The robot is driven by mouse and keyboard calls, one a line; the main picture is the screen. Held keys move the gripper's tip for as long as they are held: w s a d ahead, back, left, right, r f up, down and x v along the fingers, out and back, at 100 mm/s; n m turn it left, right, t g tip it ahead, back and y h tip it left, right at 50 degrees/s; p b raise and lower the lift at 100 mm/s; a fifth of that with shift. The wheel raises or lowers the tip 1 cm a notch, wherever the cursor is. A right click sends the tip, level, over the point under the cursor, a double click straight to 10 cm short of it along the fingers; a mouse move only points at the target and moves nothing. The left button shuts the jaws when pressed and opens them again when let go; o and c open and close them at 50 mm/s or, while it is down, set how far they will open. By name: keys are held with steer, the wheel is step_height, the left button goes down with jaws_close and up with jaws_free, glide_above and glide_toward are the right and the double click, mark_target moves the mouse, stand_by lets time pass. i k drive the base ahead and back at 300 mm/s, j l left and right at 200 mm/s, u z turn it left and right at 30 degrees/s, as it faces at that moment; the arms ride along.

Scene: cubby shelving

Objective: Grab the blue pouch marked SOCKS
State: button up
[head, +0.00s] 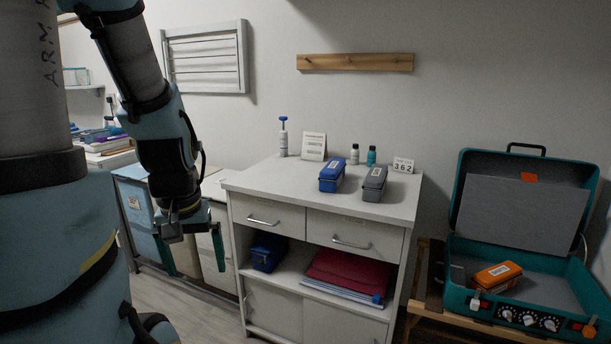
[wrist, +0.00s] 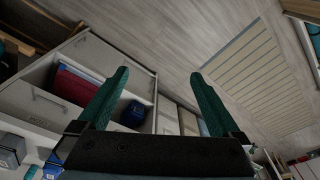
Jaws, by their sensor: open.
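A blue pouch (head: 331,175) with a pale label lies on top of the white cabinet. A second, darker blue pouch (head: 268,252) lies at the left of the open shelf below the drawers; it also shows in the wrist view (wrist: 133,113). Neither label can be read, so I cannot tell which is marked SOCKS. My gripper (head: 191,250) hangs left of the cabinet, pointing down, apart from both pouches. Its green fingers (wrist: 160,76) are spread with nothing between them.
A grey pouch (head: 374,184), small bottles and cards stand on the cabinet (head: 272,186). Red and blue folders (head: 347,273) fill the shelf's right side. An open teal case (head: 470,301) holding an orange pouch (head: 497,274) stands right. Bins (head: 140,217) stand behind my arm.

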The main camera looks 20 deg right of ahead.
mark_target(330, 178)
steer(key=i+l+u, duration=0.15)
steer(key=l+u, duration=0.25)
steer(key=l, duration=0.15)
steer(key=i+l+u, duration=0.1)
steer(key=l+u, duration=0.3)
steer(key=l, duration=0.2)
steer(key=l+u, duration=0.4)
steer(key=l, duration=0.15)
